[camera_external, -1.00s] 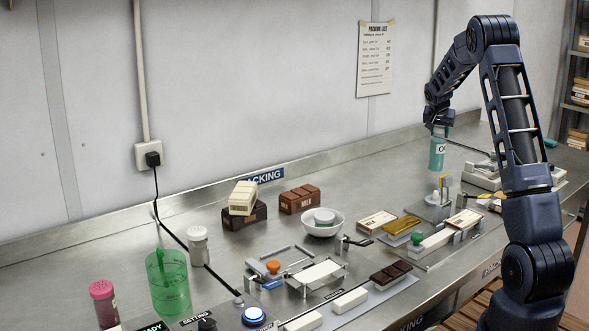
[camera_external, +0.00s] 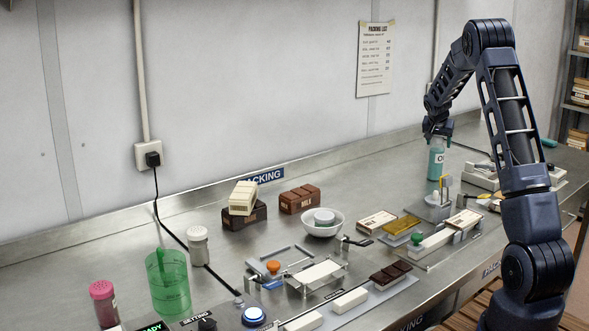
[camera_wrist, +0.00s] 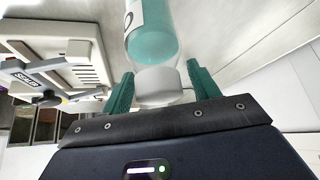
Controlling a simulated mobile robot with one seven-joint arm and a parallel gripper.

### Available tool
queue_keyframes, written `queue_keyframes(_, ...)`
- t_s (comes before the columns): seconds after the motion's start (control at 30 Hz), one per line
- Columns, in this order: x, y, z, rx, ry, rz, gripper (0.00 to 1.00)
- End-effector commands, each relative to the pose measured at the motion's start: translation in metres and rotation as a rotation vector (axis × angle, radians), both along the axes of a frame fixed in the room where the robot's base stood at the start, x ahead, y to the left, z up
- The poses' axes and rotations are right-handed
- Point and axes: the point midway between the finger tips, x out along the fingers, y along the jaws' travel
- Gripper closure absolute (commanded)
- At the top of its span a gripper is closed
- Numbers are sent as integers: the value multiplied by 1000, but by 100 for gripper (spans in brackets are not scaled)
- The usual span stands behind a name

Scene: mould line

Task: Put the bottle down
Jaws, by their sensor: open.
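The teal bottle (camera_external: 436,160) with a white label stands upright on the steel bench at the right, near the back. My gripper (camera_external: 437,136) is above it, at the bottle's top. In the wrist view the bottle (camera_wrist: 152,45) points away from the camera, with its white cap (camera_wrist: 160,86) between the two teal fingers of my gripper (camera_wrist: 163,92). The jaws are open, with a gap showing on at least the left side of the cap. The bottle's base is hidden in the wrist view.
A grey fixture (camera_external: 432,207) stands just in front of the bottle. A pale slotted device (camera_external: 484,178) is to its right; it also fills the left of the wrist view (camera_wrist: 60,60). The back wall is close behind. Bare bench lies to the left.

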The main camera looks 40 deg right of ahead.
Motion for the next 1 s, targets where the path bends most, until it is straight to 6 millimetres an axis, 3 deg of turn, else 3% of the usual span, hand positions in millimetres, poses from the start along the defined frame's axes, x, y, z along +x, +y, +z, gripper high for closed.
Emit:
queue_keyframes(0.27,-3,8,18,-2,-3,1,39)
queue_keyframes(0.7,-23,47,85,-1,-2,1,39)
queue_keyframes(1.0,-29,62,105,1,0,5,39)
